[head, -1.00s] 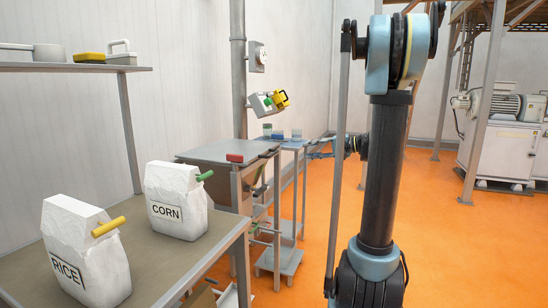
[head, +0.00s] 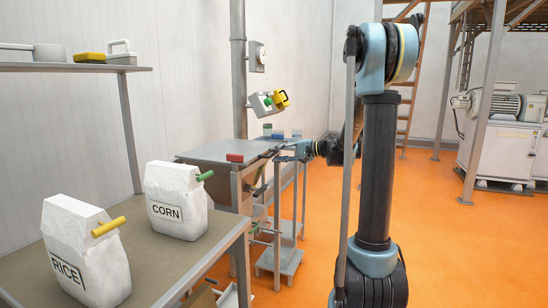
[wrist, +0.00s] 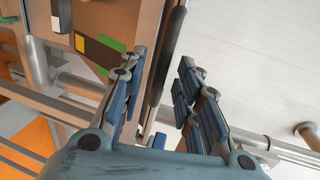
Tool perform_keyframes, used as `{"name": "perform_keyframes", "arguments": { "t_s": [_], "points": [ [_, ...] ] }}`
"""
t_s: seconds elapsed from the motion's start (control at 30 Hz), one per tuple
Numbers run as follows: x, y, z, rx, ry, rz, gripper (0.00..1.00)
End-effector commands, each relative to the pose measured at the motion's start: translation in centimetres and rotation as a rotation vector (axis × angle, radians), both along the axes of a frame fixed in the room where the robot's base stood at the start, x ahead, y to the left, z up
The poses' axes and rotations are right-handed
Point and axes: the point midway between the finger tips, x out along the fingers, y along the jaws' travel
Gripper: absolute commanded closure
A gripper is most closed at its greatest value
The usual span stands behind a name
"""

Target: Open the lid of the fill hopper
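The fill hopper's flat grey lid (head: 212,151) lies level and closed in the head view, with a red block (head: 235,158) at its front edge. My gripper (head: 284,151) is at the lid's right edge, small and partly unclear there. In the wrist view my gripper (wrist: 162,92) is open, its two blue-grey fingers apart. A long dark bar (wrist: 174,50) runs along a metal edge and reaches into the gap between the fingers, closer to the left one. I cannot tell whether a finger touches it.
A bench at left holds the RICE bag (head: 84,260) and CORN bag (head: 172,208). A control box (head: 265,103) with a yellow part hangs above the hopper. A small stepped stand (head: 283,258) stands beside the hopper. The orange floor at right is open.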

Motion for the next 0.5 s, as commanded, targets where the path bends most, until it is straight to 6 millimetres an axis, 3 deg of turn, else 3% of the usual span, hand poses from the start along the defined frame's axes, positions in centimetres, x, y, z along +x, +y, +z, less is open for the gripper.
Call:
{"name": "perform_keyframes", "arguments": {
  "t_s": [0.2, 0.5],
  "points": [
    [0.7, 1.9, -0.4, 0.0, 0.001, 0.001, 0.69],
    [0.9, 2.3, -0.5, 0.0, 0.001, 0.0, 0.69]
  ]
}}
